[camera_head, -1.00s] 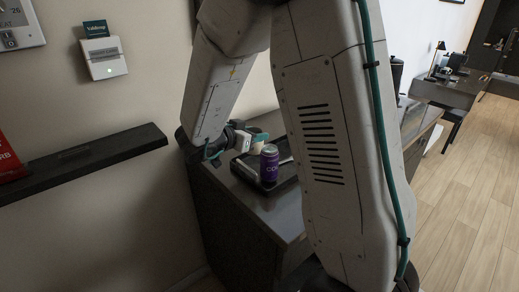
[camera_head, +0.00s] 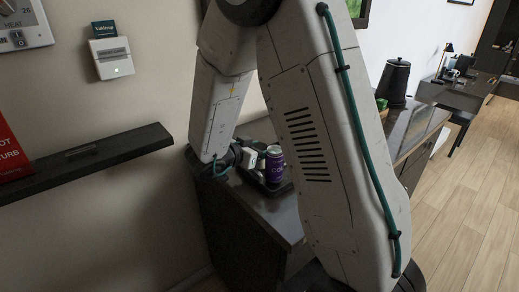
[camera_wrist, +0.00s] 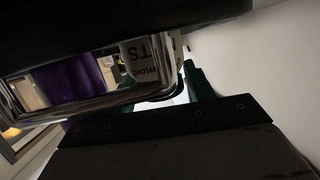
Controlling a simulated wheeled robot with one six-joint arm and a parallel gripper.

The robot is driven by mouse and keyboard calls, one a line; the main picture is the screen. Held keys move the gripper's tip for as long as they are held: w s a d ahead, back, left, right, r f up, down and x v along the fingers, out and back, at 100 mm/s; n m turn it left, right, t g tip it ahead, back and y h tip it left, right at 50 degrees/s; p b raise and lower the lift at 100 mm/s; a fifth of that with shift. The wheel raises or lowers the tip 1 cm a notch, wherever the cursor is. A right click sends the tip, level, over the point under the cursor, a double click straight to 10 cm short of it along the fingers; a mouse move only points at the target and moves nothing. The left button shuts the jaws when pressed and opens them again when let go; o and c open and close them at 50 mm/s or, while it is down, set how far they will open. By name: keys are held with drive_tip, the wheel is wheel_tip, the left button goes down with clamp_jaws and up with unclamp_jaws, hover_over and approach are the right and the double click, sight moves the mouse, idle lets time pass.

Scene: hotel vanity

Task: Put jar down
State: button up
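A white jar with dark printed letters (camera_wrist: 146,62) shows partly in the wrist view, upside down, past a shiny curved edge. A teal finger of my gripper (camera_wrist: 197,84) is just right of it. The other finger is mostly hidden, so I cannot tell whether the fingers touch the jar. In the head view my gripper (camera_head: 256,156) is low over the dark cabinet top, beside and behind a purple can. The jar cannot be made out clearly there.
The purple can (camera_head: 275,164) stands at a black tray (camera_head: 284,187) on the dark cabinet (camera_head: 245,235), close to my gripper. A black kettle (camera_head: 394,82) stands farther right. A black wall shelf (camera_head: 90,160) is at left. The cabinet's front corner is clear.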

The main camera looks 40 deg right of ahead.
drive_tip(key=shift+a+r, duration=0.25)
drive_tip(key=v, duration=1.1)
drive_tip(key=w+a+r+n+t+y, duration=0.5)
drive_tip(key=w+a+r+t+y, duration=0.1)
drive_tip(key=w+r+t+y, duration=0.25)
drive_tip(key=s+a+r+n+y, duration=0.3)
drive_tip(key=a+n+y, duration=0.1)
drive_tip(key=a+y, duration=0.15)
drive_tip(key=s+n+g+y, duration=0.4)
drive_tip(key=s+n, duration=0.2)
drive_tip(key=s, duration=0.7)
drive_tip(key=s+d+f+g+h, duration=0.1)
drive_tip(key=s+d+g, duration=0.2)
drive_tip(key=s, duration=0.6)
drive_tip(key=s+d+f+n+g+h, duration=0.1)
drive_tip(key=s+d+g+h, duration=0.1)
drive_tip(key=s, duration=0.7)
drive_tip(key=shift+d+f+g+h, duration=0.3)
drive_tip(key=shift+d+g, duration=0.15)
drive_tip(key=shift+d, duration=0.65)
